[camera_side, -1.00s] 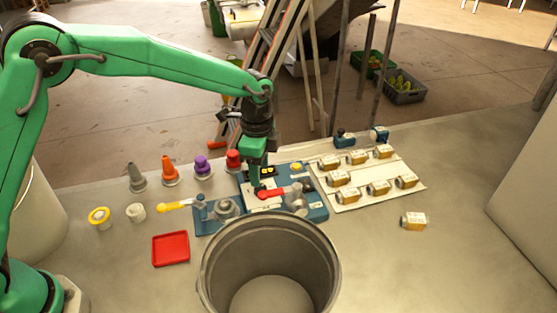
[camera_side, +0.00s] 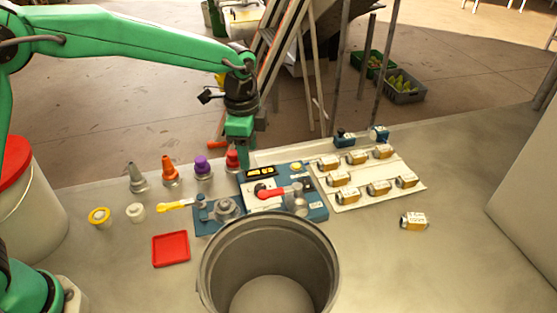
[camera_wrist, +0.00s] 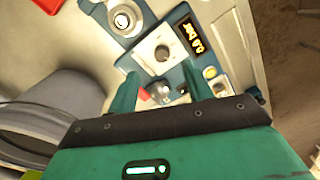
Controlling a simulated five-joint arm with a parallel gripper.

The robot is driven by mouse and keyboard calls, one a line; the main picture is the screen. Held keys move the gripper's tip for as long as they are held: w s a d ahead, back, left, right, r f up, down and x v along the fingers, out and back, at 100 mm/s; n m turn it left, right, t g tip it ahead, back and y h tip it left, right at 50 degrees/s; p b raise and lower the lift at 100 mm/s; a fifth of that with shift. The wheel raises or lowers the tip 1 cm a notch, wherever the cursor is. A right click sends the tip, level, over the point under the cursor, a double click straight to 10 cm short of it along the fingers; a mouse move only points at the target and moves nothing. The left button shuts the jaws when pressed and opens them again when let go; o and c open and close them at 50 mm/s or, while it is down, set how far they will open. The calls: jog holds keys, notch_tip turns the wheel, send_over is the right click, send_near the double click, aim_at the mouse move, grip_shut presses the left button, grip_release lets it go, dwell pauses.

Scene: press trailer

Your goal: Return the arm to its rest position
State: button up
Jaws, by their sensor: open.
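My gripper (camera_side: 240,143) is raised in the side view, fingers pointing down, above the back left part of the blue press trailer (camera_side: 315,212). In the wrist view my gripper (camera_wrist: 162,86) has its two green fingers apart, with nothing held between them. The display also shows in the wrist view (camera_wrist: 192,38) with orange characters.
A large grey bin (camera_side: 212,282) stands in front of the trailer. A red tray (camera_side: 171,249) and several coloured cones and knobs, such as an orange one (camera_side: 169,170), lie left. One jar (camera_side: 414,221) lies apart.

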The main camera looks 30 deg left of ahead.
jog(key=s+a+r+n+t, duration=0.1)
jog(key=s+a+r+n, duration=0.35)
jog(key=a+r, duration=0.2)
jog(key=s+a+r+n+t, duration=0.2)
jog(key=s+a+n, duration=0.2)
jog(key=s, duration=0.6)
jog(key=s+a+r+n+t, duration=0.2)
jog(key=s+a+n, duration=0.3)
jog(key=s, duration=0.5)
jog(key=shift+s+a, duration=0.25)
jog(key=shift+a, duration=0.85)
